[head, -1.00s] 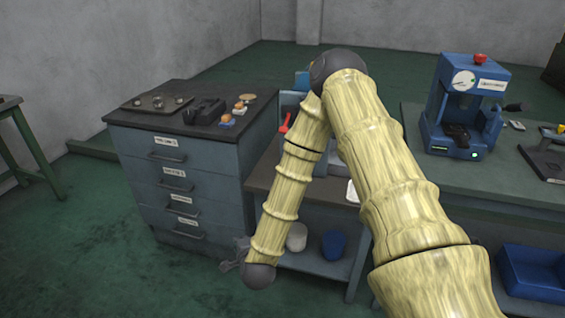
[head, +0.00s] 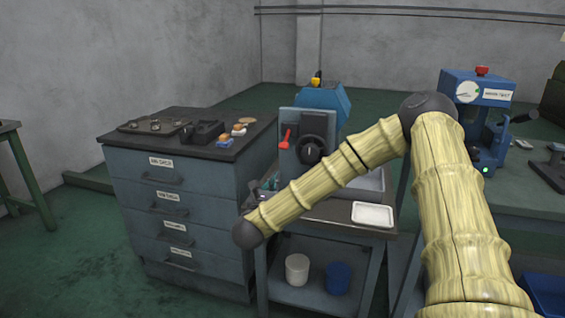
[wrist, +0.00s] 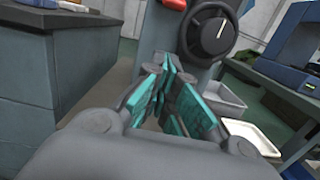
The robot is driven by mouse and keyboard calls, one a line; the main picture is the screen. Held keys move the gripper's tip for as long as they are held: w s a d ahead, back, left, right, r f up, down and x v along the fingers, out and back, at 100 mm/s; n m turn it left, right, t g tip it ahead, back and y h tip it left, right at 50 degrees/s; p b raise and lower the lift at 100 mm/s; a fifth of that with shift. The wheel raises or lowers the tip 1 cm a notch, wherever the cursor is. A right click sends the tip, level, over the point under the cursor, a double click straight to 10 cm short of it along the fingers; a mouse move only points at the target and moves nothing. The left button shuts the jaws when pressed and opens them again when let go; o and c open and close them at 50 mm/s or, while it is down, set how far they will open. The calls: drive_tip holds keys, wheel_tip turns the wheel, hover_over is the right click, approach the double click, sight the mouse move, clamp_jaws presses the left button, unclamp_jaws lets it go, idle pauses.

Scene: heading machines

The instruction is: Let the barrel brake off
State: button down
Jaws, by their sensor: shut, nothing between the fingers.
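A grey-blue machine (head: 292,117) with a blue top stands on a bench in the head view. On its front are a red lever (head: 285,139) and a black dial (head: 312,150). In the wrist view the lower part of the red lever (wrist: 174,5) shows at the top edge, and the dial (wrist: 211,32) is right of it. I cannot tell which part is the barrel brake. My gripper (wrist: 168,75), with teal pads, is shut and empty, below and in front of the lever, apart from it. In the head view my gripper (head: 254,193) is small, left of the machine.
A drawer cabinet (head: 180,190) stands close on the left, with small parts on top. A white bin (head: 297,268) and a blue bin (head: 338,277) sit on the lower shelf. A blue press (head: 478,90) stands at right.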

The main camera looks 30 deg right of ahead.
sight(286, 139)
drive_tip(key=w+d+r+p, duration=0.1)
drive_tip(key=w+d+r, duration=0.3)
drive_tip(key=w+d, duration=0.1)
drive_tip(key=shift+w+d+r, duration=0.2)
drive_tip(key=shift+d+r, duration=0.1)
drive_tip(key=shift+d, duration=0.35)
idle(0.4)
drive_tip(key=shift+p, duration=0.3)
